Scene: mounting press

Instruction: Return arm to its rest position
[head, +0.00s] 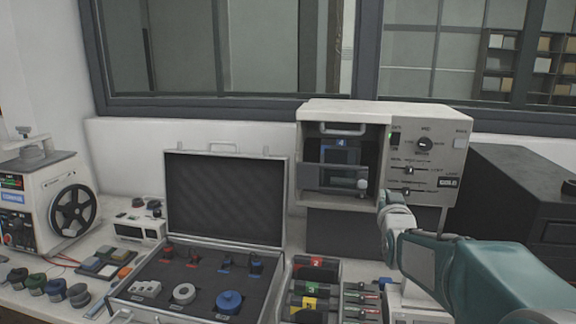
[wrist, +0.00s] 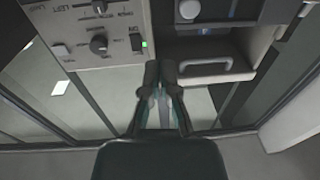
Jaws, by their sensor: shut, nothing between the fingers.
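My arm (head: 440,262) reaches in from the lower right in the head view, its end in front of the lower right part of the mounting press (head: 455,165). My gripper (wrist: 160,68) shows in the wrist view with its two dark fingers close together, shut and empty. The wrist view is upside down and shows the press's control panel (wrist: 75,30) with knobs and a lit green lamp on the left, and its grey handle (wrist: 218,68) on the right. The fingers appear between panel and handle; I cannot tell whether they touch the press. In the head view the fingers are not clearly visible.
An open case (head: 225,200) with red and blue parts stands left of the press. Colour-marked bins (head: 312,285) sit just left of my arm. A dark cabinet (head: 510,200) stands to the right. A machine with a wheel (head: 72,208) is at the far left.

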